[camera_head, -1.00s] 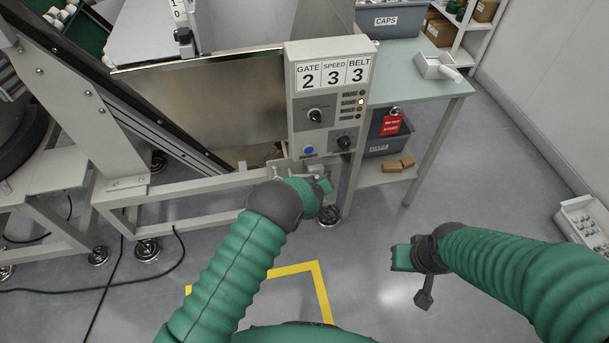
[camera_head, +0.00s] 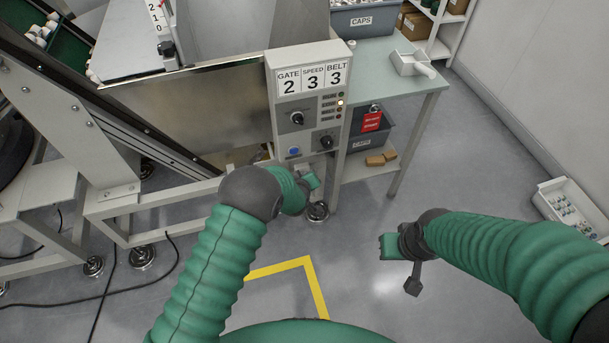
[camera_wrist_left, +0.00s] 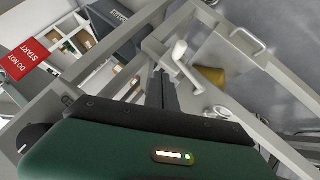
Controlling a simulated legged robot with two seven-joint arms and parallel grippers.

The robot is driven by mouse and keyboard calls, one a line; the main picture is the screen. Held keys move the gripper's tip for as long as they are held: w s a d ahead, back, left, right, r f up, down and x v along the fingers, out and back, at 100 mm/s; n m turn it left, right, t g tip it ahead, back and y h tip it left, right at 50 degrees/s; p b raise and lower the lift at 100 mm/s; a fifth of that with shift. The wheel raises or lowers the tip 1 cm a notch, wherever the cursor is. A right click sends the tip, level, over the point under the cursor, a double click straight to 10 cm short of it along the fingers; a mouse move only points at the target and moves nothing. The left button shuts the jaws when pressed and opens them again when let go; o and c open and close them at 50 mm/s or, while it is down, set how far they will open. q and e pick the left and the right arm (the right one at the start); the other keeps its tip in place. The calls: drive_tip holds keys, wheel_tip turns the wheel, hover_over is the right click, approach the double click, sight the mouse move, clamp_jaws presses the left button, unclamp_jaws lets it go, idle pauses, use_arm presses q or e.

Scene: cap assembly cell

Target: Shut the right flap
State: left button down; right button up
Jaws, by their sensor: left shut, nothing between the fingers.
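A see-through panel with a bar handle (camera_wrist_left: 248,40) shows at the upper right of the left wrist view. It may be the right flap, but I cannot tell for certain. In the head view no flap is clearly recognisable below the control box (camera_head: 308,95); my left arm covers part of that area. My left gripper (camera_head: 312,181) is just below the control box, beside the machine frame. In the left wrist view its fingers (camera_wrist_left: 162,78) are shut and empty, near a white rounded lever (camera_wrist_left: 180,50). My right gripper (camera_head: 386,247) hangs over open floor, touching nothing; its fingers are unclear.
Machine legs and cables are at left. Floor on the right is mostly clear.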

use_arm(q)
drive_tip(key=v, duration=0.3)
drive_tip(key=d+p+v, duration=0.1)
drive_tip(key=shift+s+r, duration=0.15)
drive_tip(key=shift+r, duration=0.35)
drive_tip(key=shift+a, duration=0.1)
